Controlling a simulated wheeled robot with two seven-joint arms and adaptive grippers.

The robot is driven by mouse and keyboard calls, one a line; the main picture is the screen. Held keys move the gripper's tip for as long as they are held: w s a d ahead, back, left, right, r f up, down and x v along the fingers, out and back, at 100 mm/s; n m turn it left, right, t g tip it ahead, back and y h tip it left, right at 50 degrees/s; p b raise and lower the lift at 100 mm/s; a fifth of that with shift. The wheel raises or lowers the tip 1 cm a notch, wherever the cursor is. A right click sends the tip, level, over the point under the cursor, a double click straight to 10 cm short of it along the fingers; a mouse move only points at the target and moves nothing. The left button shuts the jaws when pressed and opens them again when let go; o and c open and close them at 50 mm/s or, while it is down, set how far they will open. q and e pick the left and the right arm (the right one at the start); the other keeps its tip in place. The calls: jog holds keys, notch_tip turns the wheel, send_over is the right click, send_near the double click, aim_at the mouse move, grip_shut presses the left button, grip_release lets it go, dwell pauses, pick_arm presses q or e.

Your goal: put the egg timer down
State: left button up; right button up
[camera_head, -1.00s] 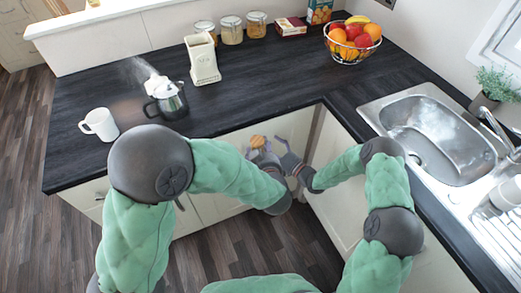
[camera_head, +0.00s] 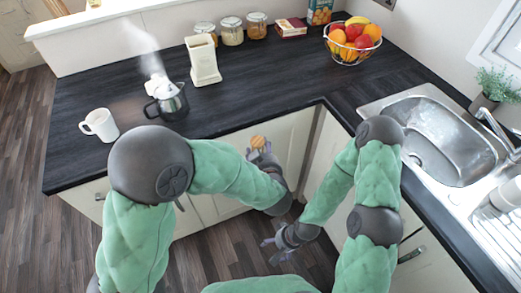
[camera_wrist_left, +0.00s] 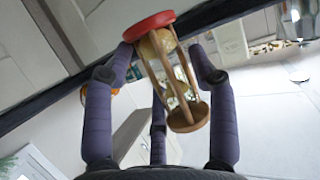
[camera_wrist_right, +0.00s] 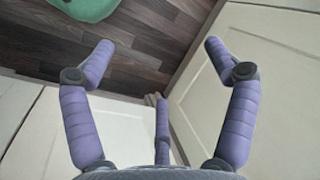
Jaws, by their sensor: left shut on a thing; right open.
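The egg timer (camera_wrist_left: 172,70) is an hourglass with wooden posts, one red end and one brown wooden end. In the left wrist view it is tilted between the purple fingers of my left gripper (camera_wrist_left: 165,75), which is shut on it. In the head view only a small orange-brown part of the timer (camera_head: 258,141) shows above my left gripper (camera_head: 263,153), in front of the cabinet doors and off the counter's front edge. My right gripper (camera_wrist_right: 155,65) is open and empty; in the head view it (camera_head: 272,250) is lower, over the floor.
The dark counter (camera_head: 250,85) has clear room in its middle. A fruit basket (camera_head: 353,42) stands in the back corner, and a sink (camera_head: 450,145) is at right.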

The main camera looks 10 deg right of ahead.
pick_arm(q)
jog(key=w+a+f, duration=0.1)
jog(key=w+a, duration=0.1)
jog(key=a, duration=0.4)
jog(key=w+a+f, duration=0.1)
jog(key=a+f, duration=0.1)
jog(key=a, duration=0.5)
jog(key=s+a+f, duration=0.2)
jog(key=a, duration=0.4)
jog(key=s+a+f, duration=0.1)
jog(key=s+a, duration=0.1)
jog(key=a, duration=0.3)
jog(key=s+f, duration=0.3)
jog(key=f, duration=0.2)
jog(key=shift+m+h, duration=0.4)
jog(key=r+p, duration=0.2)
jog(key=s+r+p, duration=0.1)
jog(key=r+p, duration=0.1)
jog(key=r, duration=0.1)
jog(key=shift+a, duration=0.15)
pick_arm(e)
jog(key=r, duration=0.2)
jog(key=s+r, duration=0.1)
jog(key=r, duration=0.1)
jog(key=shift+r, duration=0.25)
